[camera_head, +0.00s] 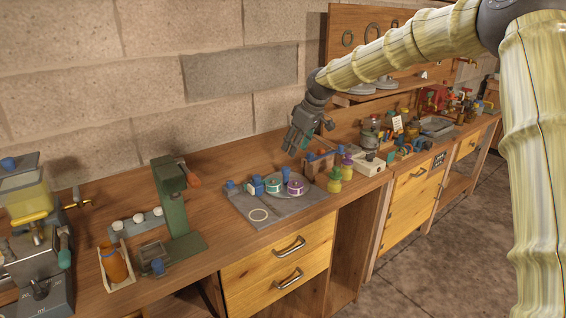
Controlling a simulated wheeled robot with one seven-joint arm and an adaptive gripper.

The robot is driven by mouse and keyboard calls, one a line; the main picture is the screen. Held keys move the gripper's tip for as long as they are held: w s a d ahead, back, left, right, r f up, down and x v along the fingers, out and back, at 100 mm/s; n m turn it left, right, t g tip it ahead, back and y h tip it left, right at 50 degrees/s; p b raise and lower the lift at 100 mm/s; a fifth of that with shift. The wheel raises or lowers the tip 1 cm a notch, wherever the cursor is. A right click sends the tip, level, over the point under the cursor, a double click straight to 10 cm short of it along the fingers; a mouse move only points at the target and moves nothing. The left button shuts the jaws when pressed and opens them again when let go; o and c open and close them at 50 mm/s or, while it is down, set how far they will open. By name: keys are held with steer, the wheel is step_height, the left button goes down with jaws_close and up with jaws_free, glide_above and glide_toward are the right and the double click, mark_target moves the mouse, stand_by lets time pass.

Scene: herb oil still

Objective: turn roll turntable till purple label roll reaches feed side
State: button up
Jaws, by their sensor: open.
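The roll turntable (273,177) is a pale round disc on a grey base plate (278,216) at the middle of the bench. The purple label roll (296,187) sits on its right front part. A teal roll (273,186) sits left of it, and a blue-and-white roll (257,185) is at the disc's left edge. A blue knob (286,173) rises near the disc's middle. A pale ring mark (258,214) lies on the plate's front left. My gripper (295,144) is open and empty, above and behind the turntable, apart from it.
A green press (172,200) stands to the left. Bare bench lies between press and plate.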

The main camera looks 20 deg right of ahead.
mark_target(286, 168)
steer(key=p+x, duration=0.1)
steer(key=x, duration=0.9)
steer(key=shift+s, duration=0.15)
steer(key=shift+c, duration=0.4)
jaws_close()
